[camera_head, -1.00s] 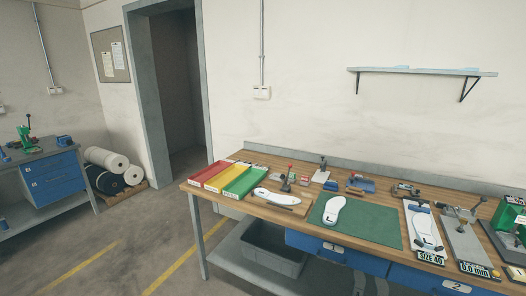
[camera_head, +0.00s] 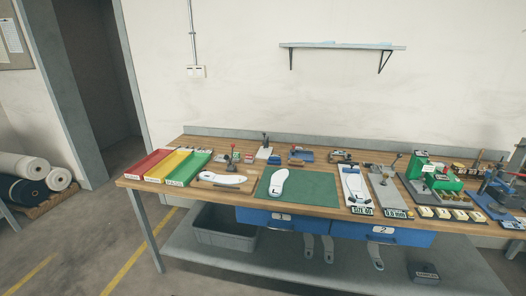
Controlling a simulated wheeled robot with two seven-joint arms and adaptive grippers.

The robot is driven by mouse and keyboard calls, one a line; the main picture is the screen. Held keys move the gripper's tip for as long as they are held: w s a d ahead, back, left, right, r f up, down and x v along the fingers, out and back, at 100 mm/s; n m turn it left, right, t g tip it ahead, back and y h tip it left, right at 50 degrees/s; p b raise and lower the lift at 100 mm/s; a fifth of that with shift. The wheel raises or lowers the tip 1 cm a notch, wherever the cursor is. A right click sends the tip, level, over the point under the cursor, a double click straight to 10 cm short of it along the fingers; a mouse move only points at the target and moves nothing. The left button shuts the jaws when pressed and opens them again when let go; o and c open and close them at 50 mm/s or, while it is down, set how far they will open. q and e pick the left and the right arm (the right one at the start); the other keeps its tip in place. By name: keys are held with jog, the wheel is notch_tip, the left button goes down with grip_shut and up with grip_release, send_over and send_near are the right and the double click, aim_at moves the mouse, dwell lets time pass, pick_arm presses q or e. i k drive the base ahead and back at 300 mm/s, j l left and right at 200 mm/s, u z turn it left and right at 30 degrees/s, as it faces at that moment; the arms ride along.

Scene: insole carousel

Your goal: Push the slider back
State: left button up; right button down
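No part named as a slider can be told for sure at this size. A fixture labelled SIZE 40 (camera_head: 363,210) holds a white insole (camera_head: 353,184) with dark parts at its lower end. To its right stands a grey plate fixture (camera_head: 386,189) with a small mm label at its front and an upright handle (camera_head: 396,161) near its back. Farther right is a green device (camera_head: 441,178) on a dark base with several pale labelled blocks in front. Neither of my grippers is in view.
The wooden workbench (camera_head: 228,204) carries red (camera_head: 148,165), yellow (camera_head: 168,165) and green (camera_head: 188,168) trays, a green mat (camera_head: 318,190) with an insole marked L (camera_head: 277,187), and small tools. Blue drawers (camera_head: 261,217) and a grey bin (camera_head: 224,227) are below. Bare floor lies in front.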

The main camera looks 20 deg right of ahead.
aim_at(351, 170)
jog(key=z, duration=1.35)
jog(key=i+u, duration=0.5)
jog(key=i, duration=0.85)
